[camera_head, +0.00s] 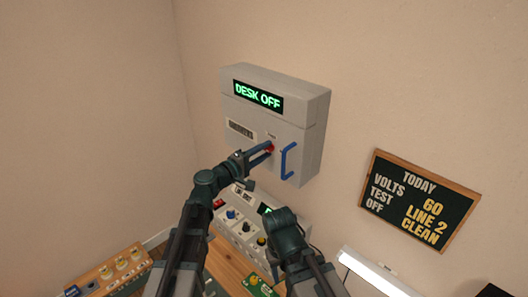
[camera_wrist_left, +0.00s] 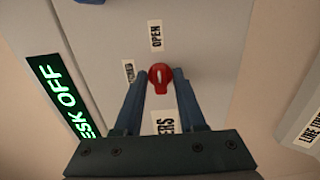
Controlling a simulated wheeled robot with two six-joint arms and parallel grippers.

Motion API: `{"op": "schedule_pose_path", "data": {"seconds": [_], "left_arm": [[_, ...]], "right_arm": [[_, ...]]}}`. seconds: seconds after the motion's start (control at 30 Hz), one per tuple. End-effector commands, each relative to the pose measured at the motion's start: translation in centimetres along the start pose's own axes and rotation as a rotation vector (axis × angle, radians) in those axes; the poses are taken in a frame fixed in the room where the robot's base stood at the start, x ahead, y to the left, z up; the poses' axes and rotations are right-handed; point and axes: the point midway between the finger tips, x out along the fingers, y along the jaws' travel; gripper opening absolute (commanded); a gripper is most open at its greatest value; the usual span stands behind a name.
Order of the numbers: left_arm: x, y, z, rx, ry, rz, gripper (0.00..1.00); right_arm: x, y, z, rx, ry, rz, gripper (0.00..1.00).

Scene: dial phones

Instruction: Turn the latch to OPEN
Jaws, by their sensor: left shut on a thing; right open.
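In the left wrist view the latch (camera_wrist_left: 160,74) is a round red knob with a white mark, between the blue fingertips. The OPEN label (camera_wrist_left: 155,36) is above it, and a smaller label (camera_wrist_left: 128,71), hard to read, is at its left. My left gripper (camera_head: 268,151) is shut on the latch.
The box's display (camera_head: 258,96) reads DESK OFF. Below stands a control panel (camera_head: 238,228) with knobs. A chalkboard (camera_head: 420,200) hangs at the right, above a white lamp (camera_head: 375,272). A wooden box (camera_head: 110,270) is at lower left.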

Motion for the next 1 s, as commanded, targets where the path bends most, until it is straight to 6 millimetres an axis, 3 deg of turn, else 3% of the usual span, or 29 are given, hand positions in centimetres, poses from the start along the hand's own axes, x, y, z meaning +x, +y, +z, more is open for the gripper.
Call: {"op": "schedule_pose_path", "data": {"seconds": [0.47,0.5,0.53,0.83,1.0], "left_arm": [[0.0,-0.1,0.1,0.013,-0.002,-0.001,0.0],[0.0,-0.1,0.1,0.013,-0.002,-0.001,0.43],[0.0,-0.1,0.1,0.013,-0.002,-0.001,0.48],[-0.2,0.0,0.1,0.012,-0.001,-0.001,0.5],[-2.4,0.0,0.1,0.011,0.002,0.0,0.5]], "right_arm": [[0.0,0.0,0.0,0.0,0.0,0.0,0.5],[0.0,0.0,0.0,0.0,0.0,0.0,0.5],[0.0,0.0,0.0,0.0,0.0,0.0,0.5],[0.0,0.0,0.0,0.0,0.0,0.0,0.5],[0.0,0.0,0.0,0.0,0.0,0.0,0.5]]}}
